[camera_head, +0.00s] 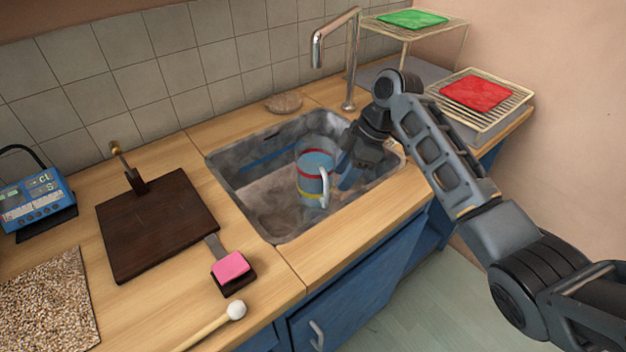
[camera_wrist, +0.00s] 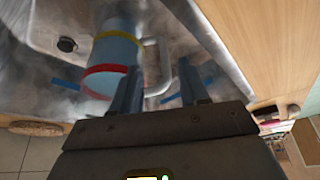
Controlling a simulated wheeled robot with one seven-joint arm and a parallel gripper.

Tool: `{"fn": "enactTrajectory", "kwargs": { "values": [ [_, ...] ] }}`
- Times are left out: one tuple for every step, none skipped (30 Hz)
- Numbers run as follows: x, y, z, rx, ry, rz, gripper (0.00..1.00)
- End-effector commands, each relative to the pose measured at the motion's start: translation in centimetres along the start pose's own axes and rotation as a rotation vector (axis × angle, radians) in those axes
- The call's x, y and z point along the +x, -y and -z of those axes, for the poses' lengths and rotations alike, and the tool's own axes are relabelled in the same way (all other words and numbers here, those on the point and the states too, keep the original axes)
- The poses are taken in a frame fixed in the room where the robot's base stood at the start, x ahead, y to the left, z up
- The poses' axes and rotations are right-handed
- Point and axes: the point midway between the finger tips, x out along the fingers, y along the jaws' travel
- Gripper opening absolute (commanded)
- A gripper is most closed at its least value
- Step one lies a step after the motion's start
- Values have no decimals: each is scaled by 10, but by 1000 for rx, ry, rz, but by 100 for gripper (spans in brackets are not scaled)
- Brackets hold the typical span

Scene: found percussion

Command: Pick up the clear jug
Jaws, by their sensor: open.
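The clear jug (camera_head: 312,178) stands in the metal sink and looks bluish, with a red band near its top and a yellow band lower down. Its pale handle faces right, towards my gripper (camera_head: 346,176), which reaches down into the sink close beside it. In the wrist view the jug (camera_wrist: 112,55) is at upper left. The two fingers of my gripper (camera_wrist: 159,72) are apart, with the handle showing between them. I cannot tell whether either finger touches the jug.
The sink (camera_head: 262,215) has raised walls around the jug, and a tall tap (camera_head: 353,60) stands behind it. A dark board (camera_head: 155,225), a pink-topped block (camera_head: 231,266) and a mallet (camera_head: 236,310) lie on the counter to the left. A rack with a red cloth (camera_head: 475,93) is at right.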

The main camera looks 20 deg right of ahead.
Motion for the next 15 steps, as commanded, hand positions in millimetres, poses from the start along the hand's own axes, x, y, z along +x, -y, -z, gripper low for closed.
{"fn": "enactTrajectory", "kwargs": {
  "values": [
    [5, 0, 1, -1, 0, 0, 44],
    [7, 1, 1, -1, 0, 0, 44],
    [10, 1, 2, -1, 0, 0, 44],
    [14, 2, 3, 0, 0, 0, 44],
    [17, 2, 4, 0, 0, 0, 44],
    [23, 4, 5, 0, 0, 2, 44],
    [27, 4, 7, 0, 0, 1, 44],
    [32, 5, 8, 0, 0, 2, 44],
    [38, 6, 9, 1, 0, 2, 44],
    [43, 6, 8, 1, 0, 1, 44],
    [46, 6, 8, 1, 0, 1, 44],
    [51, 5, 8, 0, 0, 0, 44],
    [53, 5, 8, 0, 0, 0, 44],
    [55, 5, 8, -1, 0, 0, 44],
    [57, 5, 8, -1, 0, -1, 44]
  ]
}}
